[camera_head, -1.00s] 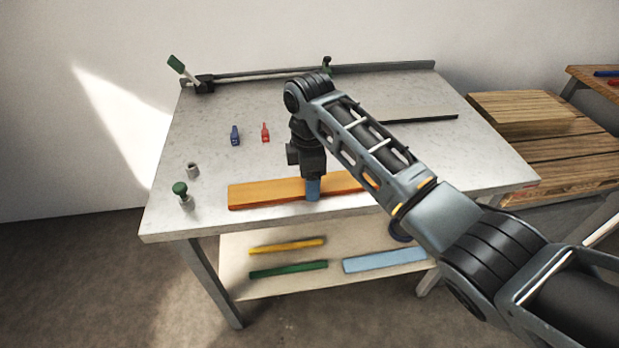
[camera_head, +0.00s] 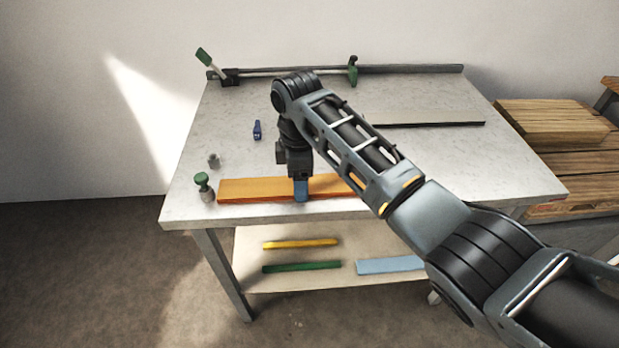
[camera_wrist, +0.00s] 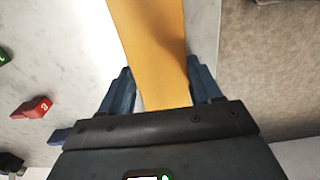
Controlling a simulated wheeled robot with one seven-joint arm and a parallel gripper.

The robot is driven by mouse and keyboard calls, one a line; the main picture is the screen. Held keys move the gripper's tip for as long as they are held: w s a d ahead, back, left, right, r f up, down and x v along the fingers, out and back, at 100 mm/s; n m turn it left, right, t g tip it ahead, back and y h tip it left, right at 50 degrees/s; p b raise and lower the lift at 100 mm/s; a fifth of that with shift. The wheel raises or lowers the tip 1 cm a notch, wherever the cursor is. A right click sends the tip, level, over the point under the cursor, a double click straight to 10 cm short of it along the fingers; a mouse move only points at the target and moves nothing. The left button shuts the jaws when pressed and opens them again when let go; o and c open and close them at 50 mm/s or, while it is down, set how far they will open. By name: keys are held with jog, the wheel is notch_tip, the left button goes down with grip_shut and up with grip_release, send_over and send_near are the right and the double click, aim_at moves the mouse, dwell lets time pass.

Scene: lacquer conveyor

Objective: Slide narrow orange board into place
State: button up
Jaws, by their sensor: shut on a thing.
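The narrow orange board (camera_head: 255,190) lies flat along the front of the grey table (camera_head: 230,110), long side along the front edge. Its left end is close to the green-knobbed post (camera_head: 203,186); I cannot tell whether they touch. My gripper (camera_head: 301,190) points down over the board and is shut on it, with a blue finger on the near side. In the wrist view the orange board (camera_wrist: 152,45) runs between the two blue fingers of my gripper (camera_wrist: 162,90). My arm hides part of the board's right side in the head view.
A small grey post (camera_head: 214,160) stands behind the green-knobbed post. A blue clip (camera_head: 257,130) stands mid-table, and a red clip (camera_wrist: 33,108) shows in the wrist view. A rail with a green clamp (camera_head: 352,71) runs along the back. Colored strips lie on the lower shelf (camera_head: 330,283).

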jog(key=shift+a, duration=0.3)
jog(key=o, duration=1.3)
jog(key=shift+c, duration=0.2)
